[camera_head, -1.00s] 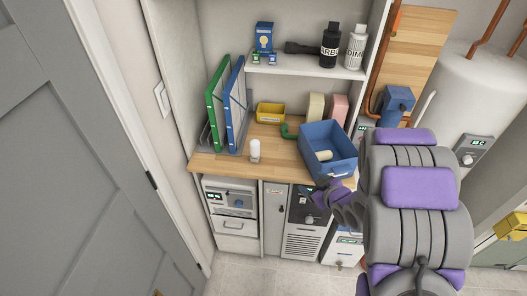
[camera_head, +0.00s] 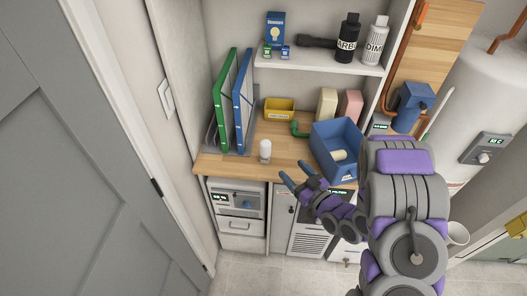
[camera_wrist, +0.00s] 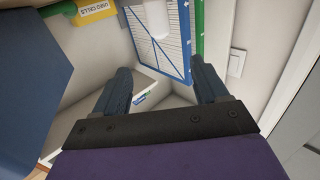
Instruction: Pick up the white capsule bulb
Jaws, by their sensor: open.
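The white capsule bulb (camera_head: 265,150) stands upright near the front of the wooden counter (camera_head: 283,156), left of the blue bin. In the wrist view a white cylindrical shape, apparently the bulb (camera_wrist: 156,18), shows at the top edge, beyond and between the fingers and partly cut off. My gripper (camera_head: 295,171) is open and empty, to the right of the bulb near the counter's front edge and apart from it. Its two blue fingers are spread wide in the wrist view (camera_wrist: 161,82).
A blue bin (camera_head: 340,170) with a cream cylinder (camera_head: 339,155) stands to the right. Green and blue framed filters (camera_head: 243,105) stand at the left rear. A yellow tray (camera_head: 279,106) sits at the back. A shelf (camera_head: 315,63) hangs above. Counter around the bulb is clear.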

